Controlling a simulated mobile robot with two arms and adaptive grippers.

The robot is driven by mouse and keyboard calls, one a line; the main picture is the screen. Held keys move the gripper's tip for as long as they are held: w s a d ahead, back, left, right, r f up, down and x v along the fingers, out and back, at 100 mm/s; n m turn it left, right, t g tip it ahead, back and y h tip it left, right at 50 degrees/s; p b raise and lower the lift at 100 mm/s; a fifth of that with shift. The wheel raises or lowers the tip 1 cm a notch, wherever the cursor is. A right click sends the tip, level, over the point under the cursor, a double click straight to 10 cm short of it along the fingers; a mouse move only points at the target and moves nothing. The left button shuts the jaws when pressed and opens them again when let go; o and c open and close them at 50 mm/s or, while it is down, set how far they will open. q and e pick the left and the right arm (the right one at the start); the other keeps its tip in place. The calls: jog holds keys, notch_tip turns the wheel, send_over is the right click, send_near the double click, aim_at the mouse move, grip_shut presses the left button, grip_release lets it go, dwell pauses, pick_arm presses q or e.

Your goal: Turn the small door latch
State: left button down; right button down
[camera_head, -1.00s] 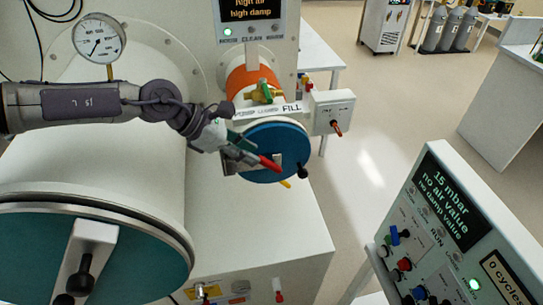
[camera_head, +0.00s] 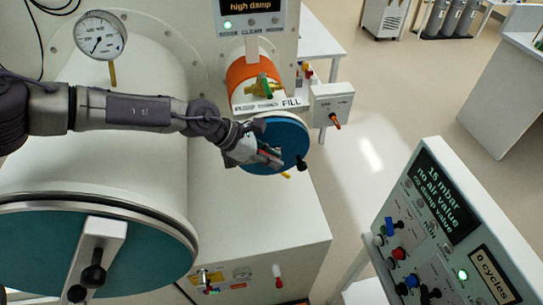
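The small door (camera_head: 288,130) is a blue disc on the short orange-banded port in the upper middle. A black knob (camera_head: 301,163) shows at its lower right edge. My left gripper (camera_head: 272,158) reaches in from the left and lies over the lower middle of this door. It hides the middle of the door and most of any latch there. A thin red strip shows at its fingers; I cannot tell whether it belongs to the gripper. Whether the fingers are open or closed on something is unclear. My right gripper is not in view.
The large teal door (camera_head: 40,250) with a white bar and black knobs fills the lower left. A pressure gauge (camera_head: 99,36) stands behind my arm. A control panel (camera_head: 450,225) stands at the lower right. A switch box (camera_head: 331,104) sits right of the small door.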

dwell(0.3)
pick_arm(q)
jog(key=shift+y, duration=0.3)
jog(key=shift+b, duration=0.35)
jog(key=y+b, duration=0.1)
jog(key=y, duration=0.1)
jog(key=g+y+b, duration=0.1)
jog(key=y, duration=0.1)
jog(key=shift+w+d+f+b, duration=0.1)
jog(key=shift+d+b, duration=0.15)
jog(key=shift+b, duration=0.05)
jog(key=y+b, duration=0.2)
jog(key=y, duration=0.2)
jog(key=shift+d+g+b, duration=0.1)
jog(key=shift+g+b, duration=0.2)
jog(key=shift+g, duration=0.1)
jog(key=y+b, duration=0.2)
jog(key=y, duration=0.2)
jog(key=shift+f+g, duration=0.15)
jog(key=shift+g, duration=0.25)
jog(key=shift+g+y+b, duration=0.3)
jog(key=shift+y+b, duration=0.6)
jog(key=shift+y, duration=0.7)
